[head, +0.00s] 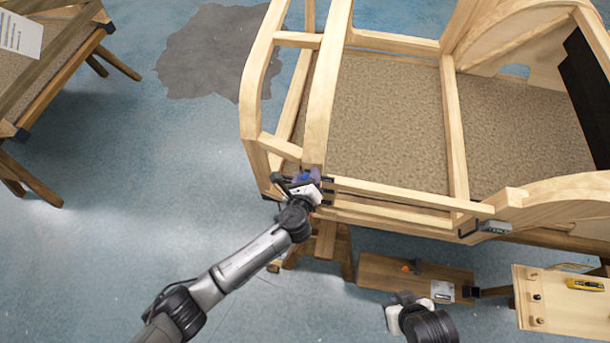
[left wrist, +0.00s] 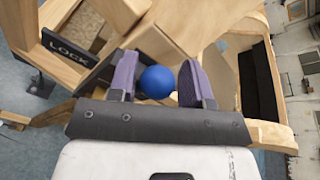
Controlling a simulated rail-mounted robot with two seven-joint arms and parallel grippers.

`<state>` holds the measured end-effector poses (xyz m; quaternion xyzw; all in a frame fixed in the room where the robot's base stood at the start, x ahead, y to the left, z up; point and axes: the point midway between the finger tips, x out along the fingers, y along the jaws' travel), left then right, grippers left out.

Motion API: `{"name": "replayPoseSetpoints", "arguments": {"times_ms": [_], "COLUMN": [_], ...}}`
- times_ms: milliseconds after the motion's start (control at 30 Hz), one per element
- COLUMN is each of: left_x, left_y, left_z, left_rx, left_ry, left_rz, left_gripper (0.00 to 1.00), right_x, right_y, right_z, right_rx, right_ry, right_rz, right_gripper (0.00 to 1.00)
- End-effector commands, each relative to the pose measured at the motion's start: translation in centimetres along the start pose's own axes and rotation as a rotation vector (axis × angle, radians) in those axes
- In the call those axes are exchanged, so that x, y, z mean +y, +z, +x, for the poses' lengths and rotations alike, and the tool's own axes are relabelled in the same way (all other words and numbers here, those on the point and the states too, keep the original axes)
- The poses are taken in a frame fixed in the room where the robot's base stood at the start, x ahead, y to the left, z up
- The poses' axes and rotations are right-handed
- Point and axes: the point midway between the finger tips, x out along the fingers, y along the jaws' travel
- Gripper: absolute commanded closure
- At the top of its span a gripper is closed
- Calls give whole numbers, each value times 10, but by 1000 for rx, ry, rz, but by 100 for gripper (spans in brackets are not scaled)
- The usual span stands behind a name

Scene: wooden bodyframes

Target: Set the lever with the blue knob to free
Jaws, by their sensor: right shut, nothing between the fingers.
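The blue knob (left wrist: 156,82) shows in the left wrist view between the two purple fingers of my left gripper (left wrist: 158,80). The gripper is open, with a clear gap between the knob and the right finger. In the head view my left gripper (head: 308,178) is at the near left corner of the wooden bodyframe (head: 380,192) and hides most of the knob. A dark label reading LOCK (left wrist: 68,48) is left of the knob in the left wrist view. The lever's shaft is hidden. My right gripper (head: 398,304) is low in the head view, shut and empty.
A wooden board (head: 370,272) with an orange knob (head: 406,268) is below the frame. A light wooden panel (head: 560,312) with a yellow tool (head: 584,285) is at the lower right. A table (head: 50,75) stands at the upper left. The floor at left is clear.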

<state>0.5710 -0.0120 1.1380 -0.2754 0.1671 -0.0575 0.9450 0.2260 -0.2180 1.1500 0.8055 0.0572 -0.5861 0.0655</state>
Motion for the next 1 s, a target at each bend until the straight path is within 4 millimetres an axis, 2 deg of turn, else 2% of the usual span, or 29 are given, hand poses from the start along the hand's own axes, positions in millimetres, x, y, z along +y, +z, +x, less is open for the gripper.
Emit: {"name": "replayPoseSetpoints", "arguments": {"times_ms": [33, 167, 400, 533, 667, 1000], "left_x": [0, 1, 2, 2, 2, 2], "left_y": [-2, -2, 0, 0, 0, -2], "left_z": [-1, 0, -1, -8, -25, -89], "left_rx": [4, 2, -1, -1, 0, 2], "left_ry": [-1, 1, 3, 2, 2, 2], "left_rz": [-1, 1, 2, 2, 1, 0], "left_gripper": [51, 40, 40, 40, 40, 40], "right_x": [0, 0, -2, -2, -3, -3], "right_y": [0, 0, 0, -1, -1, 1], "right_z": [0, 0, 0, 0, 0, 5], "right_rx": [0, 0, 1, 1, 2, 2], "right_ry": [0, 0, -4, -6, -7, -7], "right_rz": [0, 1, 6, 8, 9, 9], "right_gripper": [100, 100, 100, 100, 100, 100]}}
